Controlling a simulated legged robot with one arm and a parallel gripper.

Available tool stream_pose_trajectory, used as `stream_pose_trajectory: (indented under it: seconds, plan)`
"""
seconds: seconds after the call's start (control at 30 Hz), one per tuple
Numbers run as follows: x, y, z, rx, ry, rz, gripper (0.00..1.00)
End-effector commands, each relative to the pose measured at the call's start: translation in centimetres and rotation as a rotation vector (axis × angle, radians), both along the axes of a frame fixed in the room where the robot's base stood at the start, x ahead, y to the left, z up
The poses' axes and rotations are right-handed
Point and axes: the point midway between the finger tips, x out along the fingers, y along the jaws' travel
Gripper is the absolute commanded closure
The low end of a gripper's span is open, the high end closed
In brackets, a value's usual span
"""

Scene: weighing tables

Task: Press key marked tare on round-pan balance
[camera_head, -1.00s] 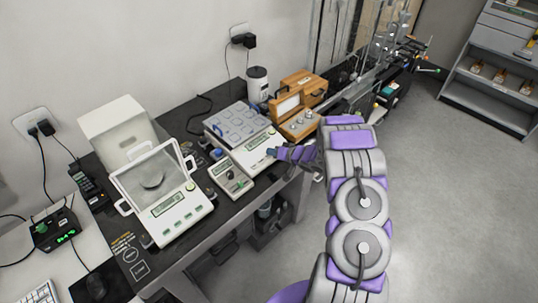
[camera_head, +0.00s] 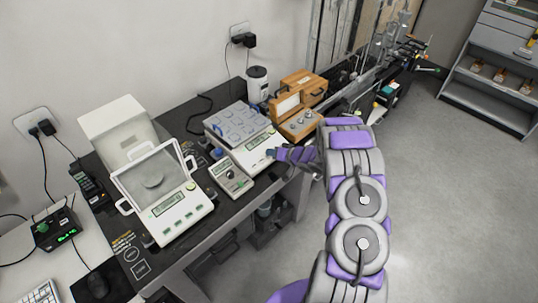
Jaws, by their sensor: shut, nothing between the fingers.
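The balance with a round pan (camera_head: 178,212) stands on the black table at the left. Its round pan (camera_head: 153,179) shows through a clear draft shield (camera_head: 140,180). Its front panel has a display (camera_head: 168,205) and several green keys (camera_head: 190,217); their markings are too small to read. My gripper (camera_head: 270,153) is shut and empty. It is to the right of the round-pan balance and well apart from it, at the front panel of the square-topped balance (camera_head: 258,152). I cannot tell whether it touches that panel.
A small grey meter (camera_head: 230,176) stands between the two balances. A white box (camera_head: 118,130) stands behind the round-pan balance. Open floor (camera_head: 440,210) lies at right.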

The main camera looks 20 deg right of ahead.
Motion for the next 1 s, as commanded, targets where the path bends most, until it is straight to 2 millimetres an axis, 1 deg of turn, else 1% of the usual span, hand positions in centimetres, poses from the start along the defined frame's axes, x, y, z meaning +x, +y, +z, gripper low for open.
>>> stream_pose_trajectory:
  seconds: [0.27,0.6,1.0]
  plan:
    - [0.0,0.0,0.1,0.0,0.001,0.001,1.0]
    - [-0.5,-0.2,1.6,0.0,0.001,-0.001,1.0]
    - [-0.5,-0.2,1.7,0.0,0.001,-0.001,1.0]
